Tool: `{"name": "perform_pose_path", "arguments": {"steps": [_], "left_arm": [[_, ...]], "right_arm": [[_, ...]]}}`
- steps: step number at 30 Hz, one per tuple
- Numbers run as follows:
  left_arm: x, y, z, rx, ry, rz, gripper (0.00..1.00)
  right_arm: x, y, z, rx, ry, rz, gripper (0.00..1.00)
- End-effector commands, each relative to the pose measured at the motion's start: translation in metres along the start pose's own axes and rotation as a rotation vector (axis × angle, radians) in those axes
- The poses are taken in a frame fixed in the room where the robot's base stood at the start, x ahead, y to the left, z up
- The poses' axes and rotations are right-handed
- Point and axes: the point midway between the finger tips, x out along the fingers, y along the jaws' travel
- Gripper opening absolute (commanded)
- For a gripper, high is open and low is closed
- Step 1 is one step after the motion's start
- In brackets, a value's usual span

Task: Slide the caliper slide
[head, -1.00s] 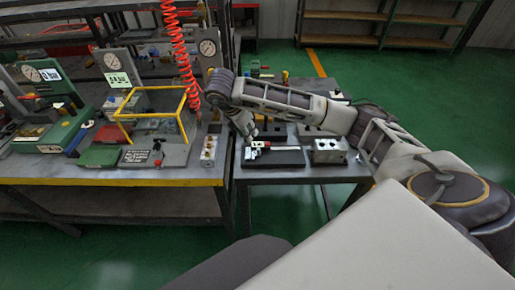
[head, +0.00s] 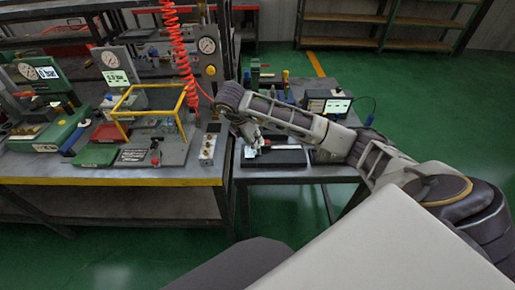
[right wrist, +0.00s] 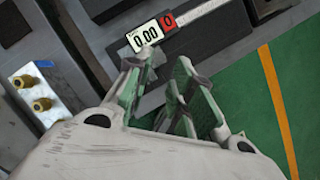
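The digital caliper lies on a dark block. In the right wrist view its display (right wrist: 146,36) reads 0.00, with a red part (right wrist: 167,20) beside it and a pale beam (right wrist: 198,9) running to the upper right. In the head view its pale beam (head: 285,156) shows on the right-hand bench, and my gripper partly covers the display end. My right gripper (head: 254,146) is over that end. In the right wrist view its green-padded fingers (right wrist: 160,82) are apart with nothing between them, near the display; contact cannot be told. My left gripper is out of view.
A grey block with brass fittings (right wrist: 40,92) stands left of the gripper in the right wrist view. A screen device (head: 328,104) stands behind my right arm.

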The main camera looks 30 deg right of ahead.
Motion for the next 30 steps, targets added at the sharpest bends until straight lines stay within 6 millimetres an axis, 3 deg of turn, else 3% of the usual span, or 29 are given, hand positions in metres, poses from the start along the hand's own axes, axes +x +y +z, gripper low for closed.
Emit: {"name": "perform_pose_path", "arguments": {"steps": [4, 15, 30], "left_arm": [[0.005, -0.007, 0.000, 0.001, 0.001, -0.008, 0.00], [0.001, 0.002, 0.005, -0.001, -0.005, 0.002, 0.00], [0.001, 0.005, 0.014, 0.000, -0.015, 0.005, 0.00]], "right_arm": [[0.015, -0.001, -0.001, 0.000, 0.001, -0.004, 0.24], [0.055, -0.001, 0.000, -0.001, 0.001, -0.002, 0.24], [0.064, 0.000, 0.000, -0.001, 0.000, -0.001, 0.21]]}}
